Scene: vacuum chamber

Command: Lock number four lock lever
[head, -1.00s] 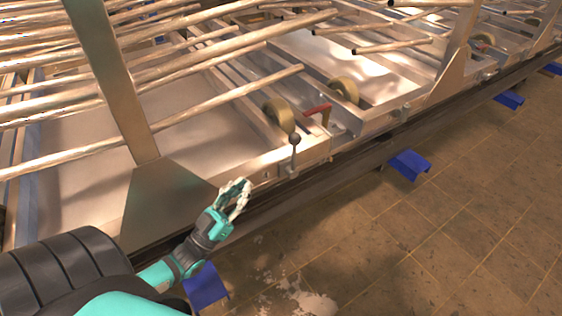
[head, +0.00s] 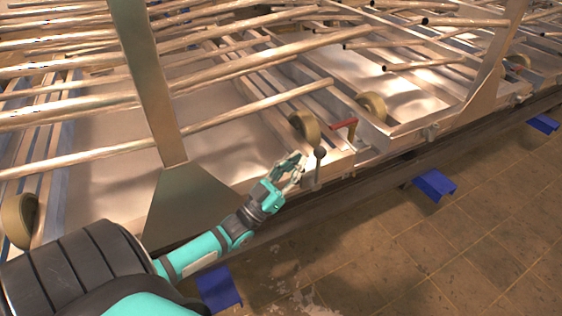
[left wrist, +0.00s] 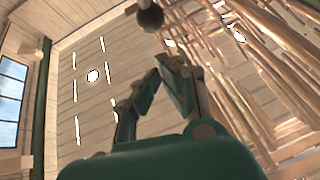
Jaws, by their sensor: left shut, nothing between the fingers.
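A lock lever with a dark ball knob (head: 319,153) stands upright at the corner of the metal frame in the head view; no number is readable on it. My left gripper (head: 300,163) is just left of the knob. In the left wrist view the ball knob (left wrist: 150,17) shows at the top edge, beyond my left gripper's fingertips (left wrist: 163,72). The fingers are closed with nothing held. Contact with the lever is not clear. My right gripper is in neither view.
A red handle (head: 345,124) and brass-coloured wheels (head: 305,127) sit just behind the lever. Long metal tubes (head: 240,118) cross above the frame on the left. Blue supports (head: 434,184) and open tiled floor lie at right.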

